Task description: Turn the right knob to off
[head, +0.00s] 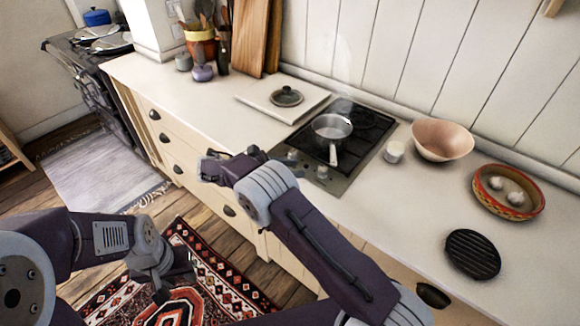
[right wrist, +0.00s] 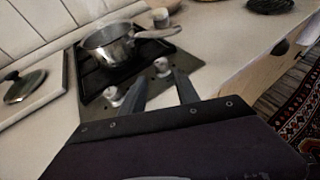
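The black cooktop (head: 371,130) has two pale knobs on its steel front strip. The right knob (head: 322,172) also shows in the right wrist view (right wrist: 162,67), beyond the fingertips. The left knob (head: 292,155) is nearer my right gripper, close to its left finger in the right wrist view (right wrist: 112,95). I cannot read the knobs' settings. My right gripper (right wrist: 161,82) is open and empty, its fingers apart and pointing towards the strip. My left gripper (head: 163,288) hangs over the floor, away from the counter; its fingers are not clear.
A steel saucepan (head: 331,128) stands on the cooktop, its handle towards the knobs. A board (head: 255,101) with a lid (head: 286,96) lies left. A white cup (head: 394,151), pink bowl (head: 442,139), patterned bowl (head: 507,205) and black trivet (head: 472,253) are right. The front counter is clear.

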